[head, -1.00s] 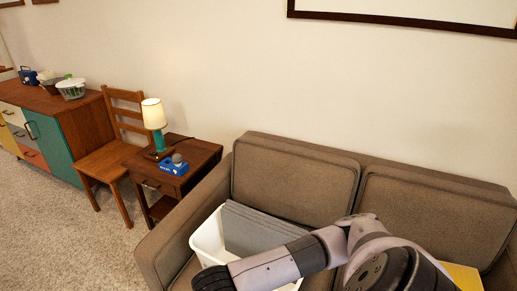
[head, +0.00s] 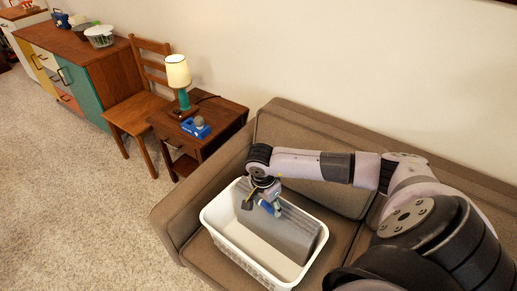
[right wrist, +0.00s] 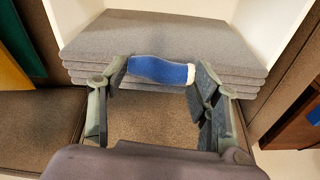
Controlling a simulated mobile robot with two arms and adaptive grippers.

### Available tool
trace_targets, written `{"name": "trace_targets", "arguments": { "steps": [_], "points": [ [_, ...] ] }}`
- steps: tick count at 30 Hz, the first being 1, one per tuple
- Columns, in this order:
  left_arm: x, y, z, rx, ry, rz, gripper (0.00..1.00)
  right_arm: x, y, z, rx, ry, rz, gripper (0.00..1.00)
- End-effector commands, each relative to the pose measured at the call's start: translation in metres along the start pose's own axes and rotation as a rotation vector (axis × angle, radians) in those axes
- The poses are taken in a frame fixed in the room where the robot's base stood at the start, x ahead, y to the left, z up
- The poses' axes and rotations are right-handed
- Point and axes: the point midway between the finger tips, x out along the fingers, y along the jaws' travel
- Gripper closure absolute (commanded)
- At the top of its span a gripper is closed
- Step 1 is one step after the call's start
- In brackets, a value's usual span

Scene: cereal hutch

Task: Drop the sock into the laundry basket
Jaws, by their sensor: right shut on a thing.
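The sock (right wrist: 160,70) is blue with a whitish end and lies crosswise between the fingers of my right gripper (right wrist: 158,76) in the right wrist view. In the head view the sock (head: 268,207) shows as a small blue piece below my wrist. My right gripper (head: 261,201) is shut on it and holds it over the laundry basket (head: 222,235). The basket is white, open-topped, with slotted sides, and stands on the couch. A stack of folded grey cloth (head: 290,232) fills its far side; the near side looks empty. My left gripper is not in view.
The brown couch (head: 190,218) surrounds the basket, with its backrest behind. A side table (head: 218,127) with a lamp (head: 178,78) and a blue item (head: 196,127) stands left of the couch. A wooden chair (head: 140,112) and a cabinet (head: 95,80) are further left.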

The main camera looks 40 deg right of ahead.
Motion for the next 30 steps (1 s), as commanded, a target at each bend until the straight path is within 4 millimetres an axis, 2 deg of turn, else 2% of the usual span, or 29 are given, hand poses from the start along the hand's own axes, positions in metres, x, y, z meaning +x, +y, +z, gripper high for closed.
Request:
{"name": "trace_targets", "arguments": {
  "steps": [1,10,14,21,22,30],
  "points": [
    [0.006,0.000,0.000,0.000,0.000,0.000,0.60,0.009,0.000,0.002,0.000,0.000,0.001,0.61],
    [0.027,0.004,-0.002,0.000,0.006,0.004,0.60,0.043,0.001,0.007,-0.003,0.000,0.001,0.61],
    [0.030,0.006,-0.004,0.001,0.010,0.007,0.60,0.049,0.000,0.008,-0.004,0.001,0.000,0.61],
    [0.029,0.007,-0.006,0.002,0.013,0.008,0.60,0.049,0.000,0.008,-0.005,0.001,-0.001,0.61],
    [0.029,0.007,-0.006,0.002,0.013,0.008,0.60,0.049,0.000,0.008,-0.004,0.001,-0.001,0.42],
    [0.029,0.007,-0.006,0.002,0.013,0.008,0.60,0.049,0.000,0.008,-0.005,0.001,-0.001,0.24]
  ]
}}
